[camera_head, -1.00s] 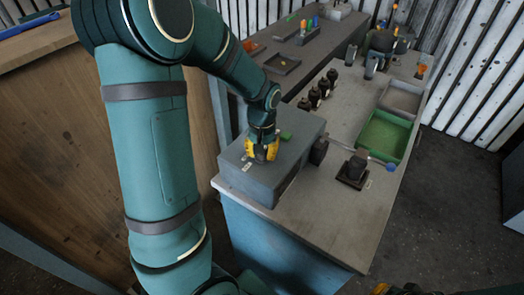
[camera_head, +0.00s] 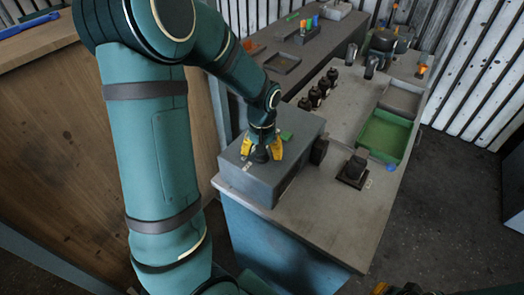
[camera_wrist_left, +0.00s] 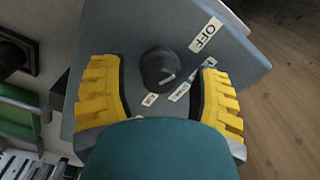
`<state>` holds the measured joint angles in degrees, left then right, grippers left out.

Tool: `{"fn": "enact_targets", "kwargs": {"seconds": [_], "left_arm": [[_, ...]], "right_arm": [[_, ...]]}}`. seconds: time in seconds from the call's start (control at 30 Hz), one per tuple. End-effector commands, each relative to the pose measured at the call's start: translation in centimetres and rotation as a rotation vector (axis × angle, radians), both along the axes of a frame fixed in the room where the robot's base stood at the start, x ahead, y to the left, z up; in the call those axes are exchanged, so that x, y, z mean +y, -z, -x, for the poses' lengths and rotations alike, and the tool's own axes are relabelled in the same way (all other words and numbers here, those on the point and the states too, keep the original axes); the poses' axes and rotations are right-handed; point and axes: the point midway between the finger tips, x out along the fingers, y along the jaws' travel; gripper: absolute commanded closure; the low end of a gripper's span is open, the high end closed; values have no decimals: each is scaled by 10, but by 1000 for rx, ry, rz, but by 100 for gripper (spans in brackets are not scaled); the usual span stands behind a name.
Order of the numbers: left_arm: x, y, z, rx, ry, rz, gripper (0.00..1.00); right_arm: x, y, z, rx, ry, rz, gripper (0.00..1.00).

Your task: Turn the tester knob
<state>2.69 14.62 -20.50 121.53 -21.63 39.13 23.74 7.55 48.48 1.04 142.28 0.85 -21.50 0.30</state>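The tester is a grey box (camera_head: 290,178) on the near end of the workbench. Its dark round knob (camera_wrist_left: 158,68) shows in the left wrist view, with a pale pointer mark toward the small labels beside it. An "OFF" label (camera_wrist_left: 206,34) is farther off on the same face. My left gripper (camera_head: 262,148) is over the box with its yellow fingers spread, one on each side of the knob. Gaps show between fingers and knob in the left wrist view. Only a bit of yellow, probably my right gripper (camera_head: 380,289), shows at the bottom edge.
A black block on a base (camera_head: 354,168) stands right of the tester. A green tray (camera_head: 385,138) and several dark bottles (camera_head: 315,95) are farther back. A blue round item (camera_head: 390,167) is by the tray's near corner. The bench front (camera_head: 335,245) is clear.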

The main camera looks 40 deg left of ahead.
Motion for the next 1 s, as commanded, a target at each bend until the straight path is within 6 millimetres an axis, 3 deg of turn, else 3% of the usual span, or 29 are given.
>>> {"fn": "enact_targets", "kwargs": {"seconds": [0.27, 0.7, 1.0], "left_arm": [[0, -14, -2, -6, 0, -1, 37], [0, -97, -1, -5, 1, -1, 37], [0, -120, 0, -1, 0, 0, 37]], "right_arm": [[0, 0, 0, 0, 0, 0, 100], [0, 0, 0, 0, 0, 0, 100], [0, 0, 0, 0, 0, 0, 100]]}}
